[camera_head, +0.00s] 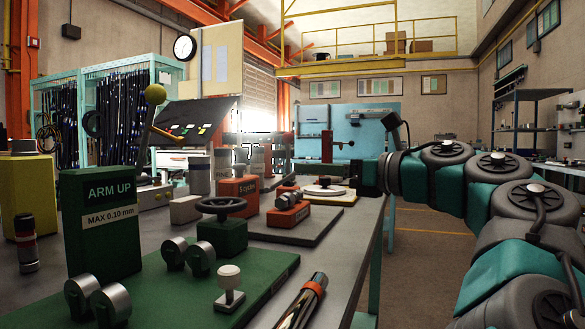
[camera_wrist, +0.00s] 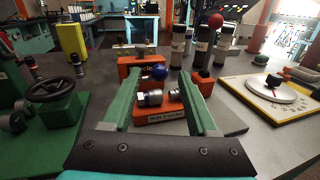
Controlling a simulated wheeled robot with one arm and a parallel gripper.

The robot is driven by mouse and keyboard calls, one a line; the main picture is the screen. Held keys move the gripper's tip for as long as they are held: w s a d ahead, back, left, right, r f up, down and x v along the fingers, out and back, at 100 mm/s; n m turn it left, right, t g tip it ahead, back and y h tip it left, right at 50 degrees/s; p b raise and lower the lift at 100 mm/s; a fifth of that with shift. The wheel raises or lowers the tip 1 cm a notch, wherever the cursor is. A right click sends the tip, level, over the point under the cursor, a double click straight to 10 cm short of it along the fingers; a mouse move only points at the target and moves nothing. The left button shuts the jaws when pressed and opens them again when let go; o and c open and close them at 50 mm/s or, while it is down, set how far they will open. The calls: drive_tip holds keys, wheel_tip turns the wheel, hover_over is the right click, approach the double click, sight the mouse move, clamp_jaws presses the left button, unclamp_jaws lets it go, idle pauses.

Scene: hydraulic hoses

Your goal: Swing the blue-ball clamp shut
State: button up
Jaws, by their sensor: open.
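The blue ball (camera_wrist: 159,72) shows in the wrist view between my fingertips in the picture, just in front of an orange block. Below it, an orange base (camera_wrist: 160,116) carries silver and dark fittings (camera_wrist: 152,97). How the ball's lever joins the clamp is hidden, so its angle is unclear. My gripper (camera_wrist: 160,78) is open, its two green fingers apart on either side of the ball and fittings in the picture; I see no contact. In the head view the orange base (camera_head: 288,212) stands left of my arm's end; I cannot make out the blue ball there.
A dark handwheel (camera_wrist: 54,88) on a green block stands left. A red-ball lever (camera_wrist: 215,20) and grey cylinders stand behind. A white dial on a yellow-edged plate (camera_wrist: 240,92) is right. A green ARM UP block (camera_head: 102,225) stands nearer in the head view.

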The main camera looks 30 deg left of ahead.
sight(291, 176)
drive_tip(key=shift+w+a+p, duration=0.1)
drive_tip(key=shift+w+a, duration=0.05)
drive_tip(key=shift+a, duration=0.85)
drive_tip(key=shift+w+a+p, duration=0.1)
drive_tip(key=shift+w+a, duration=0.1)
drive_tip(key=shift+a, duration=0.85)
drive_tip(key=shift+w+a+p, duration=0.1)
drive_tip(key=shift+w+a, duration=0.05)
drive_tip(key=shift+a, duration=0.85)
clamp_jaws()
